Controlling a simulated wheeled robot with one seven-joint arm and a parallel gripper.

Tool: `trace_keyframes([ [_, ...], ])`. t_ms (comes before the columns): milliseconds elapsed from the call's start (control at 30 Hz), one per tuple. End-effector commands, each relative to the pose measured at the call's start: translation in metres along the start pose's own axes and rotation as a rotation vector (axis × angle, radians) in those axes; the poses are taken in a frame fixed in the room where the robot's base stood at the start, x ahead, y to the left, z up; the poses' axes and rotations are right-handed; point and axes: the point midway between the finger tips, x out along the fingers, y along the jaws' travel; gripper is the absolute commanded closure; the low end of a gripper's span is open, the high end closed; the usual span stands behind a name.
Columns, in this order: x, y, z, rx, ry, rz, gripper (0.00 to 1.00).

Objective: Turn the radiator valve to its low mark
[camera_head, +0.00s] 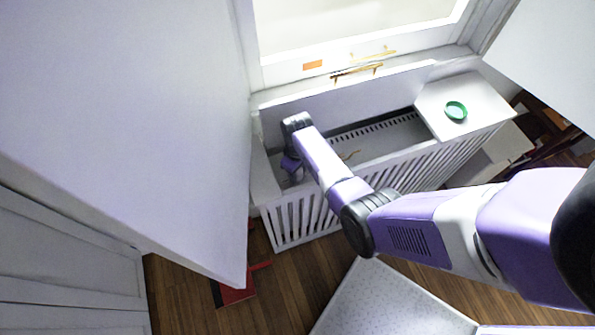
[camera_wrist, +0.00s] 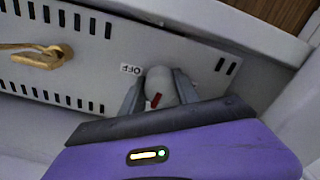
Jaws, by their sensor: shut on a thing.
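The radiator valve (camera_wrist: 159,84) is a pale grey, rounded knob with a red mark on it, seen in the wrist view on a white panel. My gripper (camera_wrist: 158,91) is shut on the knob, one finger on each side. The red mark slants toward the upper right. An "OFF" label (camera_wrist: 131,69) is just left of the knob, and two short dark bars (camera_wrist: 226,66) are on the panel to its right; I cannot tell whether these are a mark. In the head view my gripper (camera_head: 291,167) reaches down inside the left end of the slatted radiator cover (camera_head: 292,220), and the valve is hidden.
A brass handle (camera_wrist: 38,56) sticks out of the slotted panel left of the knob. A green bowl (camera_head: 456,111) stands on the cover's right-hand top. A white wall (camera_head: 140,110) stands close on the left. A red object (camera_head: 238,292) lies on the wooden floor.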

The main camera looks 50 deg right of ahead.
Motion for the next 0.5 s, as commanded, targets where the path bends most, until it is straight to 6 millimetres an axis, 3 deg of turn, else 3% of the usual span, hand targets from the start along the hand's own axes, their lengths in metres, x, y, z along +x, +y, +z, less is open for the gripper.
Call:
trace_keyframes([
  [500,-0.0007,0.0001,-0.0004,-0.117,0.0,-0.001,1.0],
])
